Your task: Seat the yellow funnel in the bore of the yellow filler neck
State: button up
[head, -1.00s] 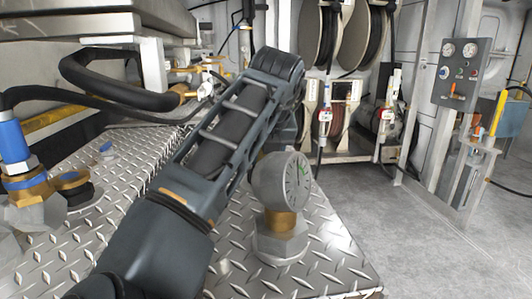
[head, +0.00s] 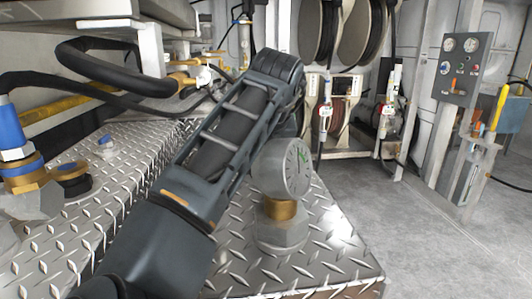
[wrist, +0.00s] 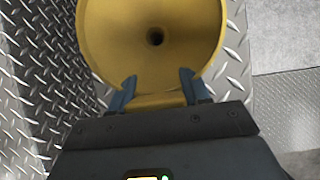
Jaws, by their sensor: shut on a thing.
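The yellow funnel (wrist: 185,55) fills the upper middle of the wrist view, its wide mouth facing the camera and a small dark hole at its centre. My gripper (wrist: 158,92) is shut on the funnel, its two blue-grey fingers on either side of a yellow part at the near rim. The funnel's far edge is cut off by the top of the picture. Below the funnel its spout is hidden. In the head view my arm hides the gripper and the funnel. I cannot make out the yellow filler neck in either view.
A grey gauge (head: 282,168) on a brass stem stands on the diamond-plate deck (head: 335,262), close to my arm. Valve fittings (head: 30,185) and black hoses (head: 110,72) lie at the left. Hose reels (head: 345,35) stand behind. Open concrete floor (head: 440,240) is at the right.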

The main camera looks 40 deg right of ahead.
jog(key=shift+f, duration=0.45)
jog(key=o, duration=1.2)
jog(key=shift+p+v, duration=0.4)
jog(key=shift+v, duration=3.55)
